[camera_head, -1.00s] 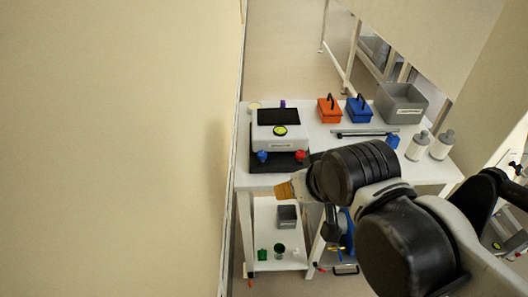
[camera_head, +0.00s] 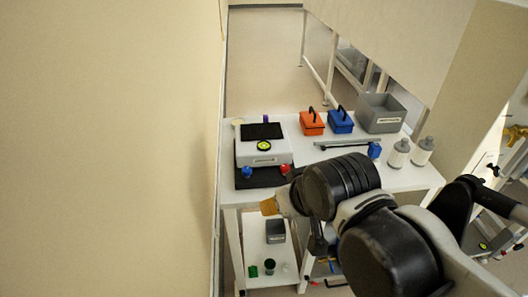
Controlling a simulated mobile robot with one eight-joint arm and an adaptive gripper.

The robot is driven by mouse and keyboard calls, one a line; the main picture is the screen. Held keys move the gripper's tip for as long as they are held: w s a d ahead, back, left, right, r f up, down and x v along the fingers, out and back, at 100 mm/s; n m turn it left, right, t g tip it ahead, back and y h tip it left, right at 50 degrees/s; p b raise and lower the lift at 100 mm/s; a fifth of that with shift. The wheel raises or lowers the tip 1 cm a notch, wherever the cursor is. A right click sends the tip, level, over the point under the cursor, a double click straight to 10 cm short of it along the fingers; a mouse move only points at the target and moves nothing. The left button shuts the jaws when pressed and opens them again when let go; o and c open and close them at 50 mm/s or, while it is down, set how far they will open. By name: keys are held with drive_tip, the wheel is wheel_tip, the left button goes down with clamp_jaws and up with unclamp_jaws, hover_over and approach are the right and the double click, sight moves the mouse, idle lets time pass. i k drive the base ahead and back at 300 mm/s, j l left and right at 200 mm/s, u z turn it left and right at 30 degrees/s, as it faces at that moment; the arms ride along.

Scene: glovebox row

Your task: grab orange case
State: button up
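The orange case (camera_head: 311,124) stands upright on the white table (camera_head: 225,190), towards its back edge. It has a dark handle on top. A blue case (camera_head: 341,121) of similar shape stands close on its right. My arm reaches in from the lower right, in front of the table. The end of my arm, with a yellowish tip, shows near the table's front edge, well short of the orange case. My gripper's fingers are not clearly seen; the arm links hide them.
A grey bin (camera_head: 380,113) stands right of the blue case. Two white bottles (camera_head: 398,154) stand at the table's right. A white device (camera_head: 263,151) on a black mat takes the left side. A dark bar (camera_head: 347,144) lies before the cases. A wall borders the left.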

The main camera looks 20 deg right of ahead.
sight(311, 122)
drive_tip(key=i+l+z, duration=0.1)
drive_tip(key=i+z, duration=0.75)
